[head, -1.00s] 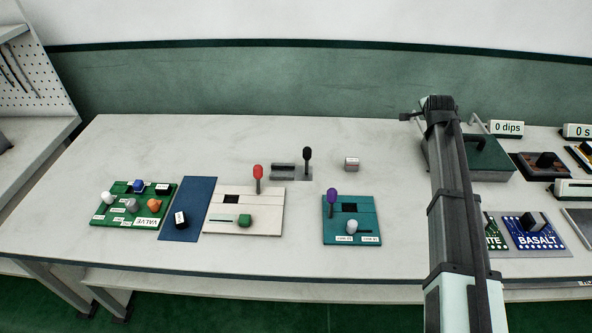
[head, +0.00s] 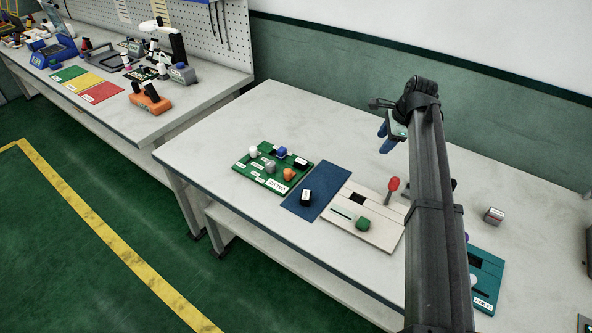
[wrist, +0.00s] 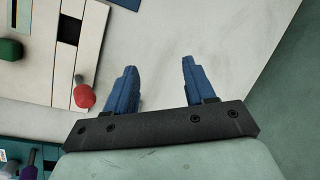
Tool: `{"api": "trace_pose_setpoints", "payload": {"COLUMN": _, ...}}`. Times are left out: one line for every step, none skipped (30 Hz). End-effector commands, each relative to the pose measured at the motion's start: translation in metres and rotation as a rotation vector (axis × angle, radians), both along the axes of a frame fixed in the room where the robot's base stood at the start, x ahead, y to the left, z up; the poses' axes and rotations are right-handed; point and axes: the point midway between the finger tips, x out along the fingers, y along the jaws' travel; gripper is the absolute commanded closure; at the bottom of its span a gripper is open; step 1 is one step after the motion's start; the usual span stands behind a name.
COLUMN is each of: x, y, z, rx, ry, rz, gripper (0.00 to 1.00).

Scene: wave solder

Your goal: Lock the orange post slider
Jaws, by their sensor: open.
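An orange block with black uprights (head: 150,97) stands at the front edge of the far-left bench in the head view. A small orange knob (head: 289,174) sits on the green VALVE board (head: 246,172); I cannot tell which of these is the orange post slider. My gripper (head: 385,138) is open and empty, in the air above the near bench's back part, well to the right of both. In the wrist view its blue fingers (wrist: 158,66) are spread with only pale bench top beyond. No orange thing shows there.
A cream panel (head: 345,232) carries a green knob (head: 362,224) and a red-topped lever (head: 393,184). A blue mat (head: 327,178) lies beside it. A teal panel (head: 486,265) is partly behind my arm. A floor gap separates the benches. The near bench's back left is clear.

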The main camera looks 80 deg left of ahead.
Motion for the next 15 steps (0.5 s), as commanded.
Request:
{"api": "trace_pose_setpoints", "payload": {"x": -0.035, "y": 0.011, "z": 0.003, "rx": -0.026, "ry": 0.031, "rz": 0.036, "gripper": 0.46}}
{"api": "trace_pose_setpoints", "payload": {"x": -0.054, "y": 0.014, "z": 0.005, "rx": -0.044, "ry": 0.051, "rz": 0.054, "gripper": 0.46}}
{"api": "trace_pose_setpoints", "payload": {"x": -0.078, "y": 0.018, "z": 0.007, "rx": -0.067, "ry": 0.075, "rz": 0.08, "gripper": 0.46}}
{"api": "trace_pose_setpoints", "payload": {"x": -0.096, "y": 0.02, "z": 0.008, "rx": -0.083, "ry": 0.091, "rz": 0.099, "gripper": 0.46}}
{"api": "trace_pose_setpoints", "payload": {"x": -0.113, "y": 0.022, "z": 0.01, "rx": -0.099, "ry": 0.108, "rz": 0.115, "gripper": 0.46}}
{"api": "trace_pose_setpoints", "payload": {"x": -0.135, "y": 0.024, "z": 0.012, "rx": -0.122, "ry": 0.127, "rz": 0.138, "gripper": 0.46}}
{"api": "trace_pose_setpoints", "payload": {"x": -0.15, "y": 0.024, "z": 0.014, "rx": -0.138, "ry": 0.141, "rz": 0.155, "gripper": 0.46}}
{"api": "trace_pose_setpoints", "payload": {"x": -0.164, "y": 0.025, "z": 0.016, "rx": -0.151, "ry": 0.152, "rz": 0.17, "gripper": 0.46}}
{"api": "trace_pose_setpoints", "payload": {"x": -0.181, "y": 0.025, "z": 0.018, "rx": -0.17, "ry": 0.166, "rz": 0.188, "gripper": 0.46}}
{"api": "trace_pose_setpoints", "payload": {"x": -0.192, "y": 0.025, "z": 0.019, "rx": -0.182, "ry": 0.176, "rz": 0.201, "gripper": 0.46}}
{"api": "trace_pose_setpoints", "payload": {"x": -0.201, "y": 0.025, "z": 0.021, "rx": -0.194, "ry": 0.184, "rz": 0.211, "gripper": 0.46}}
{"api": "trace_pose_setpoints", "payload": {"x": -0.213, "y": 0.025, "z": 0.022, "rx": -0.206, "ry": 0.192, "rz": 0.224, "gripper": 0.46}}
{"api": "trace_pose_setpoints", "payload": {"x": -0.22, "y": 0.024, "z": 0.023, "rx": -0.215, "ry": 0.199, "rz": 0.233, "gripper": 0.46}}
{"api": "trace_pose_setpoints", "payload": {"x": -0.226, "y": 0.024, "z": 0.024, "rx": -0.222, "ry": 0.204, "rz": 0.239, "gripper": 0.46}}
{"api": "trace_pose_setpoints", "payload": {"x": -0.232, "y": 0.023, "z": 0.025, "rx": -0.228, "ry": 0.209, "rz": 0.246, "gripper": 0.46}}
